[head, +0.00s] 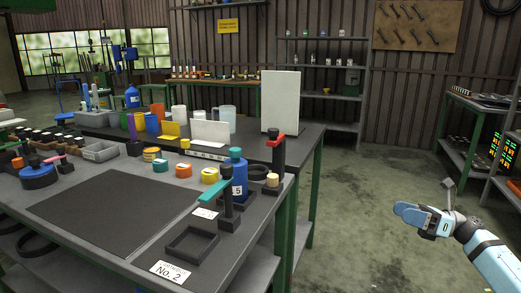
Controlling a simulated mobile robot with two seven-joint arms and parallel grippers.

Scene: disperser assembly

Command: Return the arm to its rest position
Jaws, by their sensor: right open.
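My right gripper (425,207) is at the right of the head view, on the end of my light blue arm. It is held out over the open floor, well clear of the workbench (255,257). It is open, and I see nothing between its fingers. My left gripper is not in view.
The bench holds a dark mat (112,210), a blue bottle (238,172), a teal-handled stand (229,207), a red-topped post (274,160) and several small coloured jars. A metal shelf (470,155) stands behind my right arm. The green floor (350,225) between is clear.

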